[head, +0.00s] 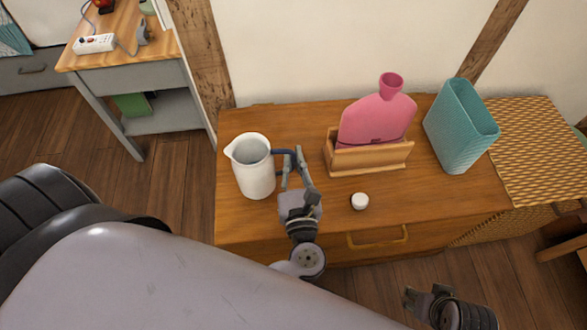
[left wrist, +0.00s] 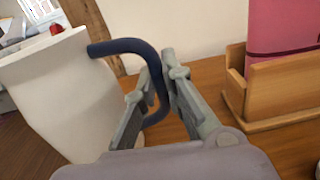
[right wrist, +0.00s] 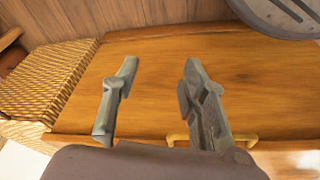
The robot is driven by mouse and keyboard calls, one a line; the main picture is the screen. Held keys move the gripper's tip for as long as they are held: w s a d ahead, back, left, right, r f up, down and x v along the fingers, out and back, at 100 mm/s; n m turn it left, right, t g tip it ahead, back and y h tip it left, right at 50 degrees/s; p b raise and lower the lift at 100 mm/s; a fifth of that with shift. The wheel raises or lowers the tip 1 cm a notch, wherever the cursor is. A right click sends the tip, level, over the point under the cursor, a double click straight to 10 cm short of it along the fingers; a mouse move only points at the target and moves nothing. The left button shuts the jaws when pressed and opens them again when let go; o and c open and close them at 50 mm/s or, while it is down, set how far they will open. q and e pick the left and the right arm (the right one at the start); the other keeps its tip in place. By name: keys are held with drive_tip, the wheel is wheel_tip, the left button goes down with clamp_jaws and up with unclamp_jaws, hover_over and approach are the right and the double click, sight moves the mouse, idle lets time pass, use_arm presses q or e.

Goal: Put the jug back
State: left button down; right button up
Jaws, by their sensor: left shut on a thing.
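The white jug (head: 254,168) with a dark blue handle stands upright at the left end of the wooden dresser top (head: 285,232). My left gripper (head: 296,172) is at its right side, with its fingers shut on the handle. In the left wrist view the jug (left wrist: 55,95) is at the left, and its blue handle (left wrist: 125,46) curves down between the fingers of the gripper (left wrist: 153,95). My right gripper (head: 425,300) is low at the right, in front of the dresser. In the right wrist view this gripper (right wrist: 155,90) has its fingers apart with nothing between them.
A wooden holder (head: 370,158) with a pink bottle (head: 376,122) stands right of the jug. A teal vase (head: 461,126) and a woven mat (head: 540,150) are further right. A grey side table (head: 130,78) stands at the left.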

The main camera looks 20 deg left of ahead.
sight(293, 170)
use_arm(q)
wheel_tip(293, 170, down, 3)
drive_tip(key=shift+b, duration=0.55)
drive_tip(key=shift+f, duration=0.25)
use_arm(e)
drive_tip(key=v, duration=0.5)
drive_tip(key=shift+d, duration=0.1)
use_arm(q)
drive_tip(key=shift+f, duration=0.15)
drive_tip(key=c, duration=1.7)
unclamp_jaws()
